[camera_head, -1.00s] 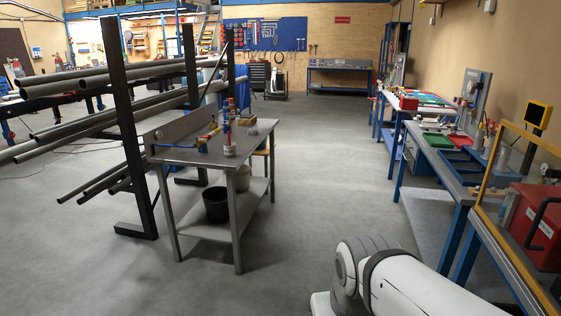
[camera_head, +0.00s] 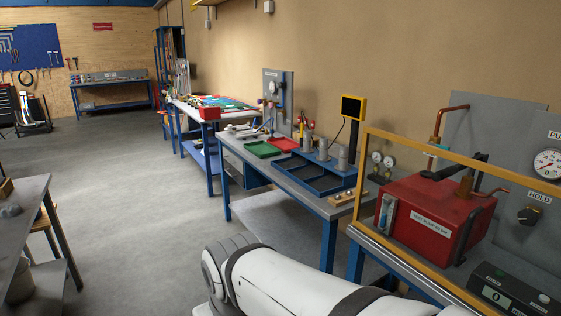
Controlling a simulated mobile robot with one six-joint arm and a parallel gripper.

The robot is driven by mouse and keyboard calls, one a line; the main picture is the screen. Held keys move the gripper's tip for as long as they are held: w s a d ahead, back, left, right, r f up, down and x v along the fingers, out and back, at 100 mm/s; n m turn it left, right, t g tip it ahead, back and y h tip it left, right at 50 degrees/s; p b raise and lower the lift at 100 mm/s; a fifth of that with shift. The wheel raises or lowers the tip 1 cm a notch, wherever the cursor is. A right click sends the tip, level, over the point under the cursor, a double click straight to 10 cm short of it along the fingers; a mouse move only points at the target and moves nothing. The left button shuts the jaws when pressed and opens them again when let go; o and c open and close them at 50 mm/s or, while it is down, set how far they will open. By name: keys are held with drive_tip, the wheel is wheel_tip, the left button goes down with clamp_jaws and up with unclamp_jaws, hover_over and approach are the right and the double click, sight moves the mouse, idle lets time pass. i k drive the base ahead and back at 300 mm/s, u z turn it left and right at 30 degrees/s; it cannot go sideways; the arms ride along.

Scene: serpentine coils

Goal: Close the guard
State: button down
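The guard is most likely the yellow-framed clear panel (camera_head: 450,157) on the bench at the right, standing in front of a red test pump box (camera_head: 432,212). Its top rail slopes down to the right, and its right end is cut off by the picture edge. I cannot tell from this view whether it is open or shut. My white arm (camera_head: 300,287) crosses the bottom middle of the picture, short of this bench. My gripper is out of view.
A bench with green (camera_head: 262,149) and blue (camera_head: 315,178) trays and a yellow-framed display (camera_head: 353,107) stands beside the pump bench. A grey table (camera_head: 25,205) is at the left. The floor (camera_head: 125,190) between is clear.

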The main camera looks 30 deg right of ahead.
sight(545, 187)
drive_tip(key=z, duration=0.8)
drive_tip(key=i, duration=1.1)
drive_tip(key=z, duration=0.75)
drive_tip(key=i, duration=0.25)
drive_tip(key=z, duration=0.25)
drive_tip(key=k, duration=0.75)
drive_tip(key=z, duration=0.2)
drive_tip(key=i, duration=0.8)
drive_tip(key=u, duration=0.1)
